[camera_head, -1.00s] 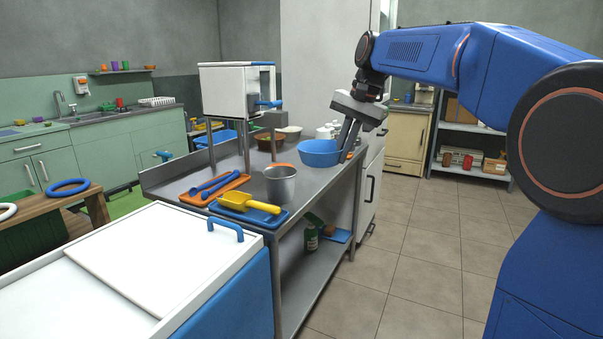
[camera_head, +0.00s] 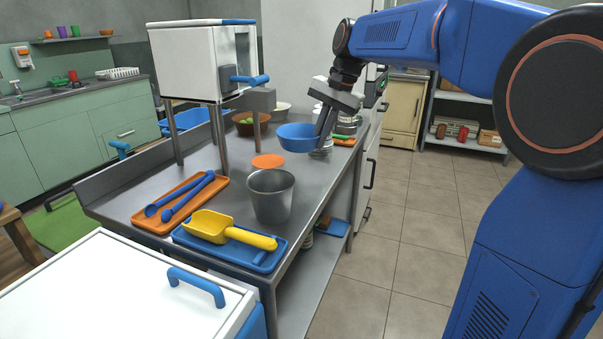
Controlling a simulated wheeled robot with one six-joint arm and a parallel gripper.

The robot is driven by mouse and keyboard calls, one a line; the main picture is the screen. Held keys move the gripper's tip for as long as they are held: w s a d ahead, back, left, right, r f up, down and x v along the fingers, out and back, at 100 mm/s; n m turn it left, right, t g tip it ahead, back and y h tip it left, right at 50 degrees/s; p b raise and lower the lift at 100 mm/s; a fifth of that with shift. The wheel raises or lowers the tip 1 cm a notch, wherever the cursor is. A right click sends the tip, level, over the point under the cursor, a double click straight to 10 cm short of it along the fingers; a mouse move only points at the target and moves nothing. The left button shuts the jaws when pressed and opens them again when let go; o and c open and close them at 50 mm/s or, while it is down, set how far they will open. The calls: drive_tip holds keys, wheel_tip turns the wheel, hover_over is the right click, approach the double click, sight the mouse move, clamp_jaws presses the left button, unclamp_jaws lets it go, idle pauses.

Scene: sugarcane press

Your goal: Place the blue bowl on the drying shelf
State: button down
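The blue bowl (camera_head: 296,138) is at the end of my arm, by the right side of the steel table (camera_head: 226,158). It looks slightly tilted and a little above the tabletop. My gripper (camera_head: 322,132) points down with its fingers at the bowl's right rim and appears shut on it; the exact contact is small in view. A wall shelf (camera_head: 70,39) with cups and a small bowl hangs above the sink at the far upper left; I cannot tell for certain whether it is the drying shelf.
On the table stand a white press-like machine (camera_head: 195,62), a metal bucket (camera_head: 270,195), an orange tray (camera_head: 170,214) and a blue tray with a yellow scoop (camera_head: 216,226). A brown bowl (camera_head: 250,124) and jars are behind. The tiled floor (camera_head: 415,235) at right is clear.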

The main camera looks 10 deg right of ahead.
wheel_tip(320, 180, down, 10)
drive_tip(key=shift+r, duration=0.1)
idle(0.4)
drive_tip(key=c, duration=1.9)
unclamp_jaws()
drive_tip(key=shift+c, duration=0.2)
drive_tip(key=v, duration=1.2)
